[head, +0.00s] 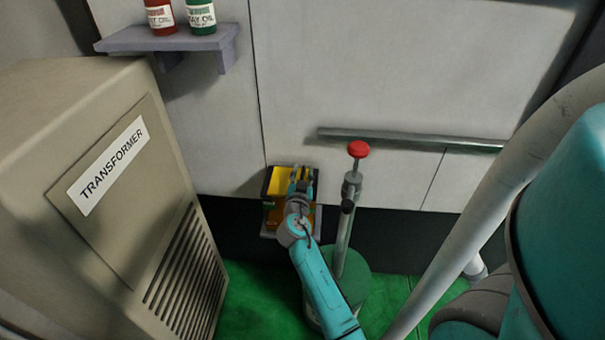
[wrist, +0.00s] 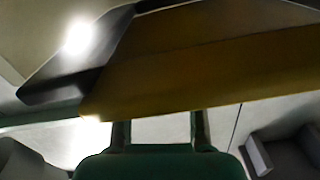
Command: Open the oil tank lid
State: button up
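A small dark-framed box with a yellow panel (head: 281,181) stands against the wall at the centre of the head view; I take it to be the oil tank. Orange shows lower in it, beside my wrist. My gripper (head: 301,180) is in front of its right part and hides some of it. In the wrist view, a yellow-brown panel (wrist: 200,70) with a dark edge slants across the top. The two fingers of my gripper (wrist: 160,122) stand apart just below its edge, with nothing between them. I cannot tell whether they touch it.
A beige transformer cabinet (head: 95,165) stands close on the left. A green drum (head: 352,282) with a red-topped rod (head: 358,149) stands right of my arm. A wall rail (head: 410,138) runs at right. Red (head: 160,16) and green (head: 201,15) bottles stand on a shelf (head: 170,39).

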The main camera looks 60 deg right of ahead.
aim_at(284, 180)
grip_shut()
jog(key=shift+r, duration=0.15)
jog(key=shift+w+a+r+n, duration=0.2)
jog(key=shift+w+r+n, duration=0.15)
jog(key=shift+r+n, duration=0.4)
jog(key=w+r+n, duration=0.1)
jog(key=n, duration=0.1)
jog(key=w+a+r+n, duration=0.1)
jog(key=w+r+n, duration=0.1)
jog(key=n, duration=0.1)
jog(key=w+a+r+n, duration=0.1)
jog(key=w+n, duration=0.1)
jog(key=shift+r, duration=0.3)
jog(key=w+a+n, duration=0.4)
jog(key=w+n, duration=0.5)
jog(key=n, duration=0.2)
jog(key=shift+w+f, duration=0.3)
